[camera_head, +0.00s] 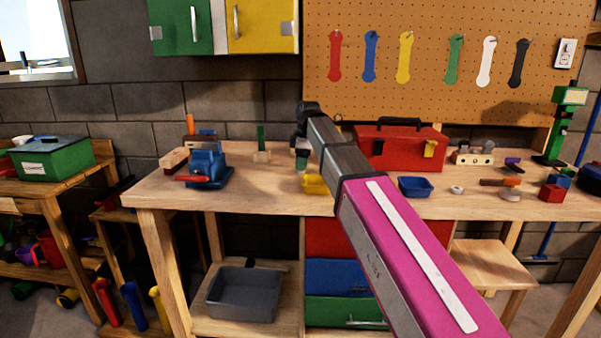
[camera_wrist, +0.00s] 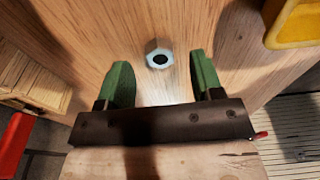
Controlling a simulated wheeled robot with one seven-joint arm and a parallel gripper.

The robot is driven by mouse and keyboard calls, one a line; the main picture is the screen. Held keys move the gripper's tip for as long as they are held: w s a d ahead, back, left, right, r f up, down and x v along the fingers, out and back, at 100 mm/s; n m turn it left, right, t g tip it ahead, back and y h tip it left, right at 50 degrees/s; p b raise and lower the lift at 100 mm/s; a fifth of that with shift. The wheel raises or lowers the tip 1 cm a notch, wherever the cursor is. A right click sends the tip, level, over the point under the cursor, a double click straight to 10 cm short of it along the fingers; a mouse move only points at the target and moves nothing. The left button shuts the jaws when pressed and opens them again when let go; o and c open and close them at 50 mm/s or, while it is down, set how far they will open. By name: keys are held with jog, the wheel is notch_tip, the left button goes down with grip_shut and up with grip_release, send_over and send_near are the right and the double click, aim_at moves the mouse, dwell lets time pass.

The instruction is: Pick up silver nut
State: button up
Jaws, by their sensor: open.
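The silver nut (camera_wrist: 158,54) lies on the wooden workbench top (camera_wrist: 100,25) in the wrist view. It is a small pale metal ring with a dark hole. My gripper (camera_wrist: 159,78) is open, with its two green fingers apart. The nut shows between and slightly beyond the fingertips, and nothing is held. The height of the fingers above the bench is hard to tell. In the head view my gripper (camera_head: 302,158) is small and partly hidden near the bench middle. I cannot make out the nut beside it there.
A yellow bin (camera_wrist: 297,24) is close on the right in the wrist view. On the bench stand a blue vise (camera_head: 207,167) to the left, a red toolbox (camera_head: 390,152) behind, and a blue bin (camera_head: 415,187) to the right. A small pale round piece (camera_head: 457,190) lies farther right.

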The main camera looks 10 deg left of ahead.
jog(key=shift+a+f, duration=0.1)
jog(key=shift+f, duration=0.85)
jog(key=c, duration=1)
jog(key=shift+r, duration=0.1)
